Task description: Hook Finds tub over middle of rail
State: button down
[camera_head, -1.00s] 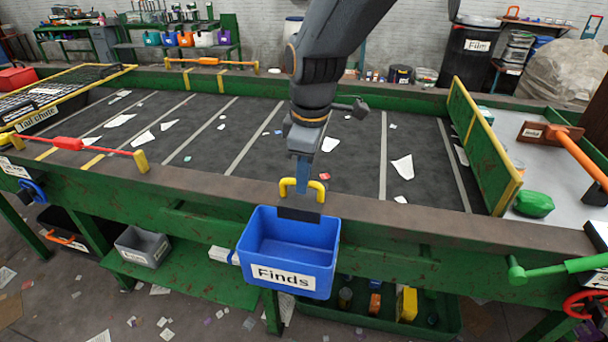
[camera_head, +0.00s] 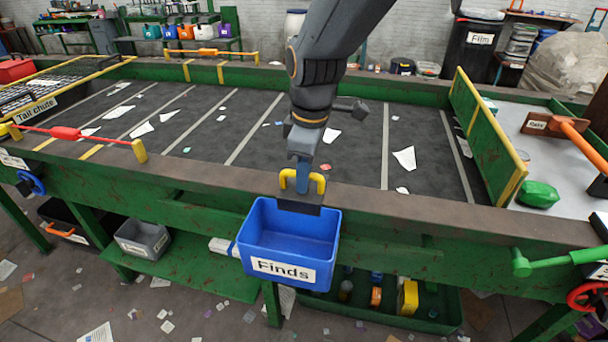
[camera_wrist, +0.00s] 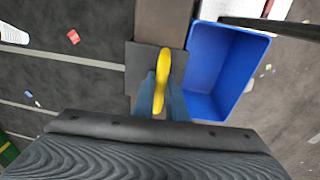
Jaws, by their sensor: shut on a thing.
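The blue Finds tub (camera_head: 287,270) hangs upright on the near, outer side of the belt's brown-topped rail (camera_head: 400,204), around the middle of its visible length. It also shows right of the rail in the wrist view (camera_wrist: 226,72). My gripper (camera_head: 302,180) is shut on the tub's yellow handle (camera_wrist: 164,68), above the rail top. A dark hook plate (camera_wrist: 139,72) under the handle spans the rail's width in the wrist view. I cannot tell whether the plate rests on the rail or sits just above it. The plate's underside is hidden.
The dark belt (camera_head: 250,125) behind the rail carries scattered paper scraps. A yellow-edged green divider (camera_head: 485,140) and a green lever (camera_head: 555,261) are at right. A grey bin (camera_head: 143,238) sits on the lower shelf.

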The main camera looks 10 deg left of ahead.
jog(key=shift+s+d+f, duration=0.15)
jog(key=shift+s+f, duration=0.1)
jog(key=shift+f, duration=0.1)
jog(key=c, duration=1.7)
grip_release()
jog(key=shift+w, duration=0.1)
jog(key=shift+o, duration=0.6)
jog(key=o, duration=0.6)
jog(key=shift+r, duration=0.1)
jog(key=shift+r, duration=0.2)
